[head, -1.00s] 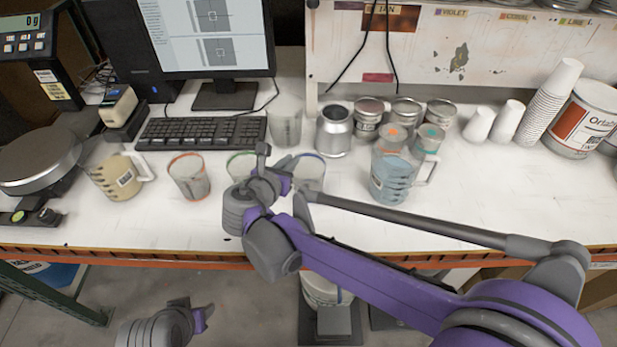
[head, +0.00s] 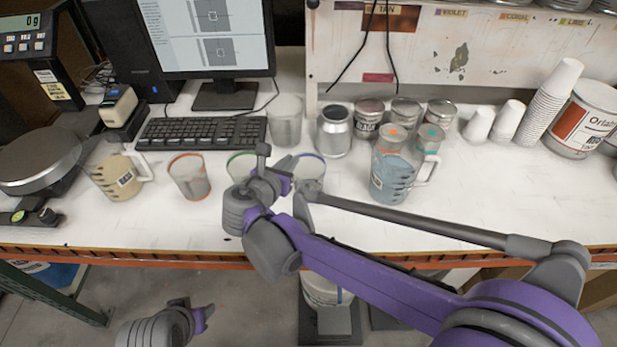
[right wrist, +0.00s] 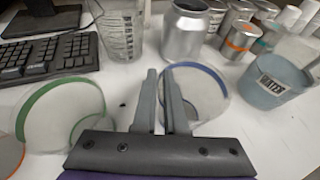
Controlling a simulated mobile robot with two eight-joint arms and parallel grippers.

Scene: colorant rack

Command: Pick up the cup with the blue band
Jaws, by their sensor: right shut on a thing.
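The cup with the blue band (head: 312,170) stands on the white bench, partly hidden behind my right gripper (head: 284,184) in the head view. In the right wrist view, the cup (right wrist: 204,100) shows its blue rim right beside the fingers. My right gripper (right wrist: 167,88) is shut with its two fingers close together on the cup's near wall. The cup looks upright on the bench. My left gripper (head: 188,318) is low at the bottom left, below the bench edge; its fingers are not clear.
A green-banded cup (head: 240,163) stands just left, and a red-banded cup (head: 189,176) farther left. Behind are a clear beaker (head: 285,122) and a silver can (head: 334,130). A blue water pitcher (head: 390,180) stands to the right. The keyboard (head: 200,132) lies behind the cups.

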